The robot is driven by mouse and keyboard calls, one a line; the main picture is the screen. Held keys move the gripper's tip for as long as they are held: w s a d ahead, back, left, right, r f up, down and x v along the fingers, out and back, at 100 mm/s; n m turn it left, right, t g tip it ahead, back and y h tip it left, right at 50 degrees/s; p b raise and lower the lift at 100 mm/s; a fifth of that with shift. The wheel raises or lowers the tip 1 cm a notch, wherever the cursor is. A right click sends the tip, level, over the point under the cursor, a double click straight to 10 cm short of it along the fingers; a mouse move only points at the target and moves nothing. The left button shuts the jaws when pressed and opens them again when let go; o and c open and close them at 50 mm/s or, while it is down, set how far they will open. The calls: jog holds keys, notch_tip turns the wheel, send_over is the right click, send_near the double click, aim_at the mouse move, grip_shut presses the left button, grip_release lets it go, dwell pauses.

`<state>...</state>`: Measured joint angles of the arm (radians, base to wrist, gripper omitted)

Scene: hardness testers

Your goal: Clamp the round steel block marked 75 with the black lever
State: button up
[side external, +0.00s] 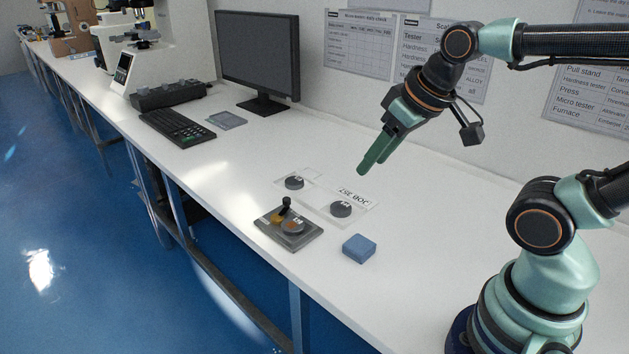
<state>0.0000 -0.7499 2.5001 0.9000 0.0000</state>
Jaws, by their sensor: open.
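A dark grey square fixture (302,244) sits on the bench near its front edge. A black lever (286,203) with a knob stands up at its back left. A round grey block (293,227) with an orange-brown patch sits on the fixture beside the lever. The marks on the blocks are too small to read. My gripper (372,168), with green fingers, is open and empty above the bench, behind and right of the blocks.
A blue block (359,248) lies right of the fixture. A card reading JOB 357 (355,196), upside down, lies by the tray. A keyboard (178,127), monitor (258,55) and grey notebook (226,120) stand farther left. The bench between gripper and tray is clear.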

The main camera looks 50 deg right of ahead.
jog(key=shift+o, duration=0.6)
jog(key=m+g, duration=0.6)
jog(key=m, duration=0.5)
send_over(286, 198)
notch_tip(286, 198, down, 10)
notch_tip(286, 198, down, 11)
jog(key=shift+s+f, duration=0.1)
jog(key=shift+f, duration=0.05)
grip_shut()
